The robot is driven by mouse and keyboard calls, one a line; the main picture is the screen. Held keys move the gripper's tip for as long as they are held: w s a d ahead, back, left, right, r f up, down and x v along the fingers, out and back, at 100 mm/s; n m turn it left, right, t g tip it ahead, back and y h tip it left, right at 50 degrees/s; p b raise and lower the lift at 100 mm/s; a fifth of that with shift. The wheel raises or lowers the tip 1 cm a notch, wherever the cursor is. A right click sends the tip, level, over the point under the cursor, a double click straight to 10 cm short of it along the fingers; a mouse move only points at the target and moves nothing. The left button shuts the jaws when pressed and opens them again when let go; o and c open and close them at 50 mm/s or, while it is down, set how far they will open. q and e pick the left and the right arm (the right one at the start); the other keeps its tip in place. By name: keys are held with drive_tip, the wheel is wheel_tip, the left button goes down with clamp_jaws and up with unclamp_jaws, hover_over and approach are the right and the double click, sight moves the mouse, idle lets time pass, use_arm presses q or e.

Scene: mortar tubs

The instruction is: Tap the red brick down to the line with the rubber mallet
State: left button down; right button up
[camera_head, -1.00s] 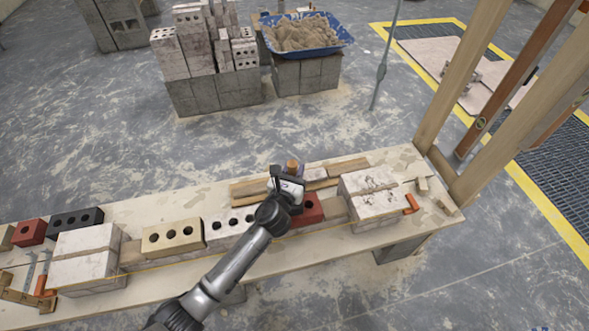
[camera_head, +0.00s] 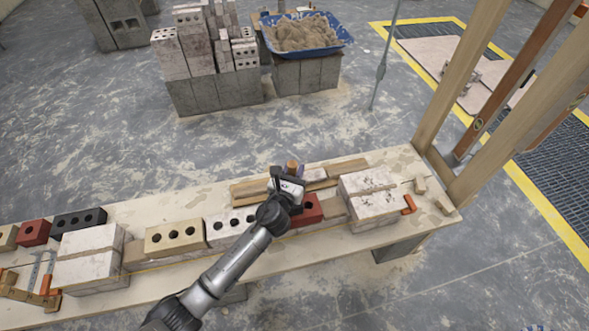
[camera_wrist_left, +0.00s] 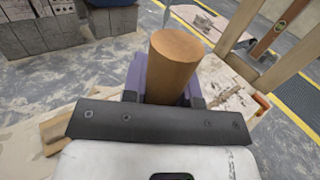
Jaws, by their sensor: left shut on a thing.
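The red brick (camera_head: 312,209) lies in the row on the bench, between a white holed brick and a pale block stack. My left gripper (camera_head: 288,178) is directly above its left part and hides some of it. The gripper is shut on the wooden handle of the mallet (camera_head: 292,166), which also shows in the left wrist view (camera_wrist_left: 174,62), upright between the fingers (camera_wrist_left: 165,90). The mallet's head is hidden, so I cannot tell whether it touches the brick. A thin yellow line (camera_head: 140,267) runs along the front of the row. My right gripper is out of view.
A tan holed brick (camera_head: 174,237) and a white holed brick (camera_head: 229,222) sit left in the row. Pale block stacks (camera_head: 88,258) (camera_head: 371,200) stand at both ends. Wooden strips (camera_head: 250,190) lie behind. Timber posts (camera_head: 468,90) rise at the right.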

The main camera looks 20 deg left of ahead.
use_arm(q)
drive_tip(key=shift+f+b, duration=0.4)
drive_tip(key=shift+f, duration=0.15)
wheel_tip(320, 180, down, 4)
drive_tip(key=b, duration=0.3)
drive_tip(key=shift+r+p, duration=0.4)
drive_tip(key=shift+r, duration=0.2)
wheel_tip(320, 180, up, 4)
drive_tip(key=p, duration=0.4)
drive_tip(key=shift+f, duration=0.1)
